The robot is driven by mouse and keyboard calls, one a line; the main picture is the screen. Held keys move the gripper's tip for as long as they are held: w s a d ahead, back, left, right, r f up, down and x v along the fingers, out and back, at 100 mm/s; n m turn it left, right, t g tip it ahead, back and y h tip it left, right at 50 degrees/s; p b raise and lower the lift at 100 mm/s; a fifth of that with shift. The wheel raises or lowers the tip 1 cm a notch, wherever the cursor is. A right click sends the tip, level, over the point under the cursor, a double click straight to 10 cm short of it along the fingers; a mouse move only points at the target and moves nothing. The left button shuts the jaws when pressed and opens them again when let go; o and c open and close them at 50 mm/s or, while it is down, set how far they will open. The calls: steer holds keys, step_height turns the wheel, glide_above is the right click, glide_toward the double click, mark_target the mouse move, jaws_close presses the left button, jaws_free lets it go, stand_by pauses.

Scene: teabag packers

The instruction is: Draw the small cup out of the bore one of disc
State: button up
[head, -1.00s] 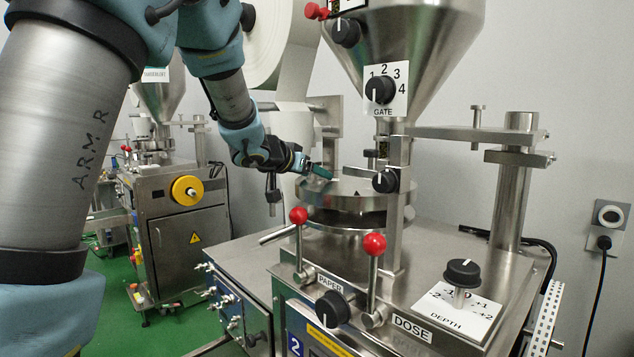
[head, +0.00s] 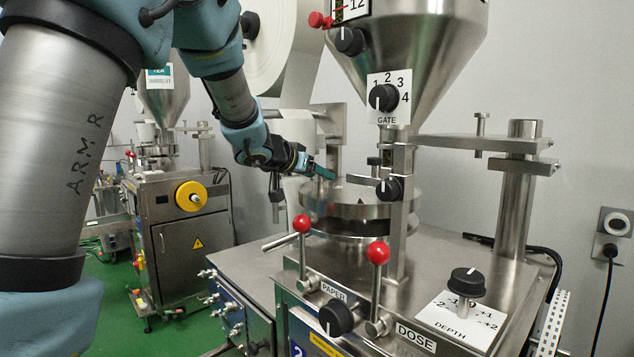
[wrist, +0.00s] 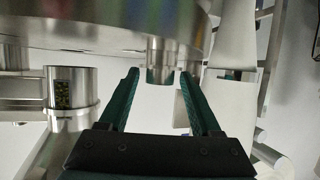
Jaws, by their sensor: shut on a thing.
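The small cup (wrist: 161,72) is a short, shiny metal cylinder between my two teal fingers in the wrist view. One end lies against or close to the edge of the broad steel disc (wrist: 100,36); I cannot tell whether any of it is still inside a bore. My gripper (wrist: 160,78) is shut on the cup. In the head view my gripper (head: 325,172) reaches in from the left above the near-left rim of the round steel disc (head: 350,207). The cup is too small to make out there, and no bore number is readable.
A steel hopper (head: 405,35) and the gate knob (head: 384,98) stand above and right of the disc. Two red-knobbed levers (head: 302,223) (head: 377,252) rise in front. A thick post (head: 517,185) stands right. A paper roll (head: 272,50) hangs behind my arm.

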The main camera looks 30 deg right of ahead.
mark_target(316, 180)
step_height(316, 180, up, 8)
steer(key=p, duration=0.3)
steer(key=shift+r, duration=0.25)
steer(key=shift+s+f, duration=0.1)
